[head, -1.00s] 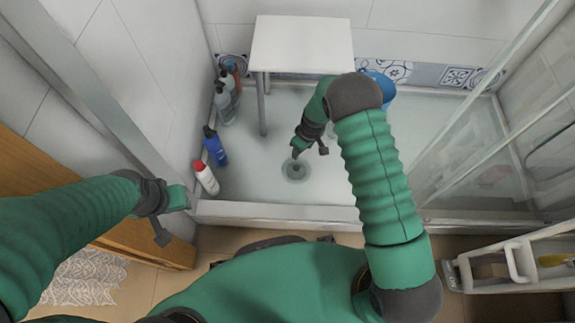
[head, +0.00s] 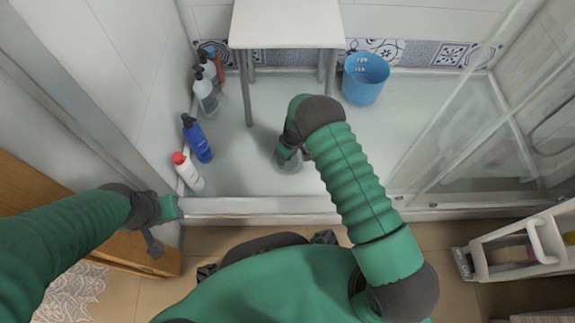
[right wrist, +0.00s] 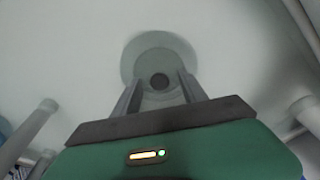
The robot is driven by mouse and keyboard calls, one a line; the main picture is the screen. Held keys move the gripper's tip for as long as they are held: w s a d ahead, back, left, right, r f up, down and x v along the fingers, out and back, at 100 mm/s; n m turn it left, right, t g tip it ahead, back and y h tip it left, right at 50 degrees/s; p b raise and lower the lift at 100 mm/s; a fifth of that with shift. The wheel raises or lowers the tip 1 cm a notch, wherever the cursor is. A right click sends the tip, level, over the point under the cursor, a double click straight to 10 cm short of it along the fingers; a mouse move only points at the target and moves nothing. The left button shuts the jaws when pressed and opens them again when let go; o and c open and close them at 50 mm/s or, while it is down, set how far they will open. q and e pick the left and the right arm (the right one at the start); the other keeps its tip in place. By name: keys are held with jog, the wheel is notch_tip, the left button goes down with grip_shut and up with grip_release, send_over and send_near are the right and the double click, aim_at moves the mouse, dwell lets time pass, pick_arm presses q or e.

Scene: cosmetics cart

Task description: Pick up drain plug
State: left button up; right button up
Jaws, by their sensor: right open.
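The drain plug (right wrist: 159,81) is a small dark round piece in the middle of a round grey drain recess (right wrist: 160,50) in the right wrist view. My right gripper (right wrist: 160,76) is open, with one finger on each side of the plug in that view. I cannot tell whether the fingers touch it. In the head view my right gripper (head: 289,156) is low over the shower floor and hides most of the drain. My left gripper (head: 165,212) is by the left end of the shower sill, away from the drain; its jaw opening is unclear.
A white stool (head: 287,22) stands behind the drain. A blue bucket (head: 364,80) is at the back right. A blue bottle (head: 197,140), a white red-capped bottle (head: 187,172) and other bottles line the left wall. The sill (head: 260,206) crosses in front.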

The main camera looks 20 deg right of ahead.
jog(key=shift+r, duration=0.2)
grip_shut()
